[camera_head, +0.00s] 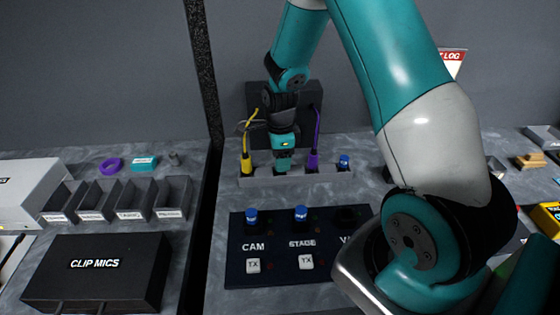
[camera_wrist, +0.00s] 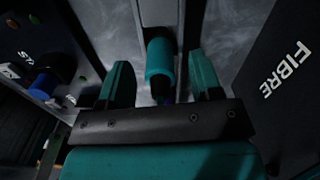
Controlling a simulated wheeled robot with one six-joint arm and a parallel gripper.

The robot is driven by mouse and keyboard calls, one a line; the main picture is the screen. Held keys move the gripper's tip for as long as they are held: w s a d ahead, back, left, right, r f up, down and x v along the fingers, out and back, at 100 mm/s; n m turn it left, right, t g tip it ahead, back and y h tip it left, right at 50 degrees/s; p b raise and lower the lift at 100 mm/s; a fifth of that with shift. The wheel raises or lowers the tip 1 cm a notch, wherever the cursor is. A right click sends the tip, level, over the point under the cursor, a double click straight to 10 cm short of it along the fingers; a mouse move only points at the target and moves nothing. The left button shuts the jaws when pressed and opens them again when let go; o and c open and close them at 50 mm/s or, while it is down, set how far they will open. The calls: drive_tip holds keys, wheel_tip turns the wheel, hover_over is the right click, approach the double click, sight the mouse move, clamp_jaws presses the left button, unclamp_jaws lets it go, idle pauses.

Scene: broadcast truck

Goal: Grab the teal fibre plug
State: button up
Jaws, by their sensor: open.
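The teal fibre plug (camera_wrist: 160,58) is a short teal cylinder with a dark end. In the wrist view it lies between the two teal fingers of my gripper (camera_wrist: 160,70). The fingers stand apart, with a visible gap on each side of the plug. In the head view my gripper (camera_head: 283,158) points down at the grey holder rail (camera_head: 262,180), between a yellow plug (camera_head: 246,164) and a purple plug (camera_head: 313,160). My gripper mostly hides the teal plug there.
A blue-capped plug (camera_head: 344,161) stands at the rail's right end. A dark box (camera_head: 263,100) stands behind the rail, marked FIBRE in the wrist view (camera_wrist: 285,70). In front lies a dark panel (camera_head: 240,225) with blue knobs. Yellow and purple cables rise close beside my gripper.

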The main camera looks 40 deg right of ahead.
drive_tip(key=shift+f, duration=0.95)
drive_tip(key=shift+c, duration=0.4)
drive_tip(key=c, duration=0.9)
